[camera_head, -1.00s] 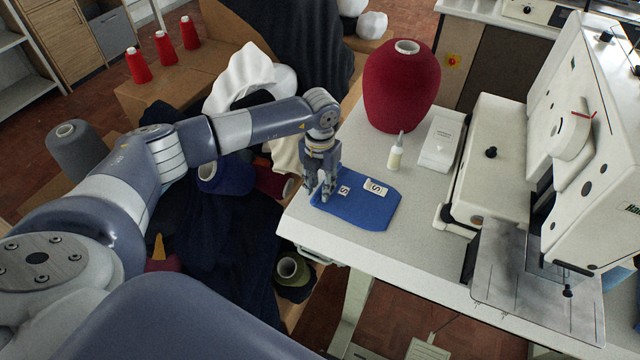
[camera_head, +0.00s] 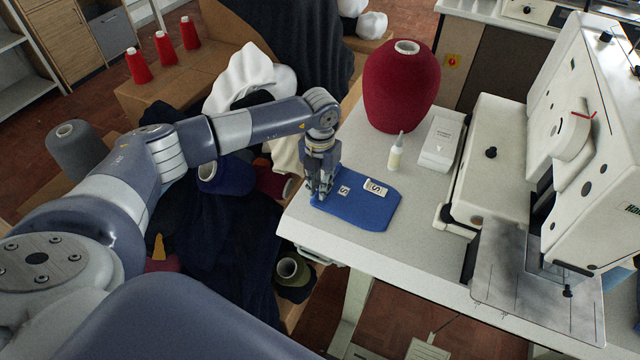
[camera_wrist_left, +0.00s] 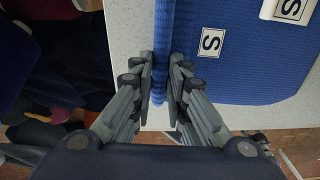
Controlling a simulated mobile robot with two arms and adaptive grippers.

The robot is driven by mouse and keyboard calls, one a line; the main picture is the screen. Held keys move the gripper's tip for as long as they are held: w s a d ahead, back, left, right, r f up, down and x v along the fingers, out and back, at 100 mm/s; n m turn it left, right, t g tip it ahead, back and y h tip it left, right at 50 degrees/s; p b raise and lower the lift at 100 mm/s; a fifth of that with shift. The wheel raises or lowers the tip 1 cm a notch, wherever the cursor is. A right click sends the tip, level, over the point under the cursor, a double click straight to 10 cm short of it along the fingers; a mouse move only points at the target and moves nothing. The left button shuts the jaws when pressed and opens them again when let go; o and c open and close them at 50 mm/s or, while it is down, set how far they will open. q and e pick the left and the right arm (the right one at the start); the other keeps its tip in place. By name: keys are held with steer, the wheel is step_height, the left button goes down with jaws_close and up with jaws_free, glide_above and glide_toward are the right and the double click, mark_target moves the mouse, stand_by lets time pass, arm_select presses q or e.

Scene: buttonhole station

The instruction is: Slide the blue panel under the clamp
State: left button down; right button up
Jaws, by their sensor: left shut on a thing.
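The blue panel (camera_head: 362,211) lies on the pale table, well left of the sewing machine, with two white labels marked S on it. My left gripper (camera_head: 322,193) is at the panel's left end, shut on its edge. In the left wrist view the fingers (camera_wrist_left: 161,90) pinch a raised fold of the blue panel (camera_wrist_left: 240,70) between them. The clamp area of the machine (camera_head: 566,270) is at the right, above a metal plate (camera_head: 495,275); the panel is apart from it. My right gripper is not in view.
A dark red yarn cone (camera_head: 400,85), a small white bottle (camera_head: 396,152) and a white box (camera_head: 440,143) stand behind the panel. The table (camera_head: 425,235) is clear between panel and machine. Fabric and spools lie beyond the table's left edge.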

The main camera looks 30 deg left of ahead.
arm_select(q)
steer(key=shift+r, duration=0.1)
steer(key=shift+r+p, duration=1.75)
steer(key=shift+r, duration=0.75)
